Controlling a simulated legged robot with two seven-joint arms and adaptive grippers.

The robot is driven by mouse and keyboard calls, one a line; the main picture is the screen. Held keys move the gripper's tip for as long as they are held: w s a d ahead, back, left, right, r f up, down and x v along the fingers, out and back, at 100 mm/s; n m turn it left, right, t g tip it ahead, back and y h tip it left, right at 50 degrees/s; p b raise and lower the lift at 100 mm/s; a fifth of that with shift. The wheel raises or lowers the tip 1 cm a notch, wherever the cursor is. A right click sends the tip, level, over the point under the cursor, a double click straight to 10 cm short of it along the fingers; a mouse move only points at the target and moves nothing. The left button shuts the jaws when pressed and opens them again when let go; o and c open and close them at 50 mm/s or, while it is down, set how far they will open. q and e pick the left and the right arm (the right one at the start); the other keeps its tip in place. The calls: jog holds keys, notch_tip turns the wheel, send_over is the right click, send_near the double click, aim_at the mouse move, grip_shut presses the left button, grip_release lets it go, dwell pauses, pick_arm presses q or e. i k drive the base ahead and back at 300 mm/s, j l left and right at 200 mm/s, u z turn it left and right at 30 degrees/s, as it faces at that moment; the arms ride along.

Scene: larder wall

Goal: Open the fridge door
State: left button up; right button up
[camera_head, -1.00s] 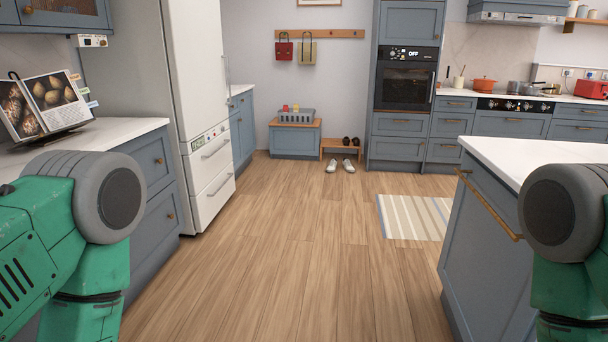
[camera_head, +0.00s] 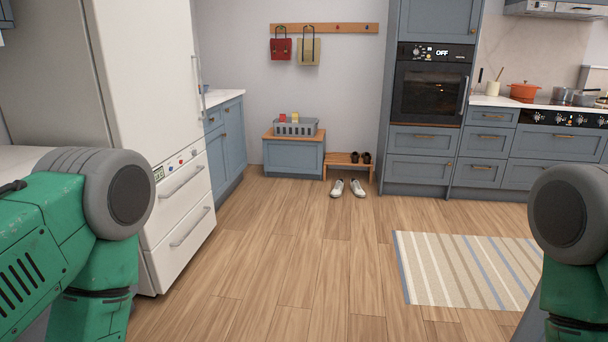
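The fridge (camera_head: 150,85) is tall and white and stands at the left. Its upper door looks shut, seen at a steep angle. A vertical handle (camera_head: 201,88) runs along the door's far edge. Two drawers with horizontal bar handles (camera_head: 182,182) are below it, with a small control panel (camera_head: 178,163) between. Both of my green arms show at the lower left and lower right, apart from the fridge. Neither gripper is in view.
Wooden floor (camera_head: 270,250) is clear ahead. A striped rug (camera_head: 465,270) lies at the right. White shoes (camera_head: 347,188) sit before a small wooden rack (camera_head: 350,162). A blue bench (camera_head: 293,155) with a grey crate (camera_head: 296,128) stands at the back. Blue cabinets and an oven (camera_head: 430,85) line the back right.

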aim_at(143, 52)
jog(key=i, duration=2)
